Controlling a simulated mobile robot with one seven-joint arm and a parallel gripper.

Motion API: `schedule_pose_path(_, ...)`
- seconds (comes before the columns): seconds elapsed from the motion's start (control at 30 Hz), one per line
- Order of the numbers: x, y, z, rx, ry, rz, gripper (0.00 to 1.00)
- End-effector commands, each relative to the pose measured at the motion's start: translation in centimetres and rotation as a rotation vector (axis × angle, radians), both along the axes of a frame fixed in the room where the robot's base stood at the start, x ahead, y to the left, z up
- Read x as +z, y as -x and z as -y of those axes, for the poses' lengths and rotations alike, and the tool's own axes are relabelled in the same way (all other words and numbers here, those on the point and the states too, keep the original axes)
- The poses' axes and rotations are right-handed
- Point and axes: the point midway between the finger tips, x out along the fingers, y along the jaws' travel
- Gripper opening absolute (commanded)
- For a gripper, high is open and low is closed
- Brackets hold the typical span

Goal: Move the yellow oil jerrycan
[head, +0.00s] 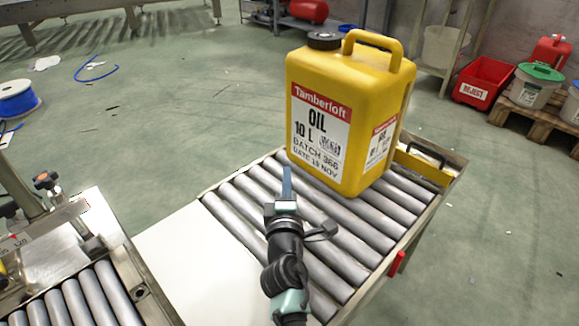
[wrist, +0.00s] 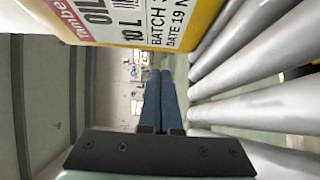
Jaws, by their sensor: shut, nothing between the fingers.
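The yellow oil jerrycan (head: 345,110) stands upright on the roller conveyor (head: 240,215), towards its far end. It has a black cap, a top handle and a white and red label reading Tamberloft OIL 10 L. My gripper (head: 287,175) is in front of the can's lower left side, above the rollers. Its blue fingers are shut together with nothing between them. In the wrist view the closed fingers (wrist: 163,85) point past the label side of the jerrycan (wrist: 205,25), apart from it as far as I can tell. The handle is not in the wrist view.
A yellow block with a dark handle (head: 422,165) sits at the conveyor's far right end. A white plate (head: 190,262) joins a second roller section (head: 75,300) at lower left.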

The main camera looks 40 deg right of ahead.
Motion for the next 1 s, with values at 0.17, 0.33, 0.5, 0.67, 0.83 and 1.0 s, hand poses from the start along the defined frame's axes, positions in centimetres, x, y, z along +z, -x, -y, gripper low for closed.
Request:
schedule_pose_path(0.17, 0.0, 2.5, -2.4, 0.002, 0.001, -0.005, 0.0)
schedule_pose_path(0.33, 0.0, 4.8, -4.6, 0.002, 0.001, -0.004, 0.0)
schedule_pose_path(0.5, 0.0, 6.5, -6.1, 0.001, 0.0, -0.003, 0.0)
schedule_pose_path(0.67, 0.0, 7.2, -6.8, 0.0, 0.0, -0.001, 0.0)
schedule_pose_path(0.83, 0.0, 7.3, -6.9, 0.0, 0.0, 0.001, 0.0)
schedule_pose_path(1.0, 0.0, 7.3, -6.9, 0.0, 0.0, 0.0, 0.07)
